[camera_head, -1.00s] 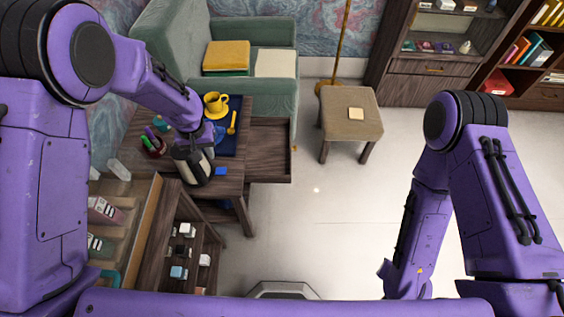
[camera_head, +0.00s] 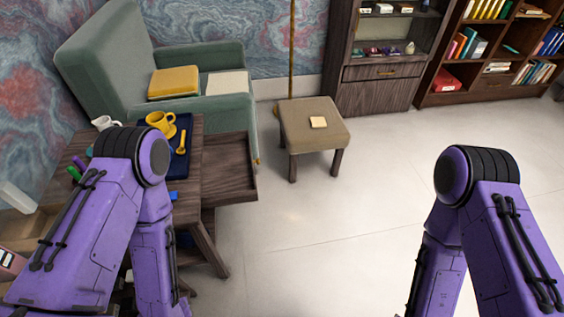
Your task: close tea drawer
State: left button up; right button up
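The tea drawer (camera_head: 228,172) is a dark wooden drawer. It sticks out to the right from the side table (camera_head: 194,205), open, and its inside looks empty. My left arm stands in front of the table, hiding its front left part. Both of my arms reach down past the bottom edge of the head view, and neither gripper shows.
On the table are a yellow cup (camera_head: 160,121), a yellow spoon (camera_head: 182,143), a dark blue tray (camera_head: 178,166) and a white jug (camera_head: 104,123). A green armchair (camera_head: 110,60) stands behind. A stool (camera_head: 312,128) stands right of the drawer, with clear floor in front.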

aim_at(228, 176)
jog(key=z, duration=1.1)
jog(key=i, duration=0.9)
jog(key=u, duration=1.45)
jog(key=i, duration=0.3)
jog(key=u, duration=1.3)
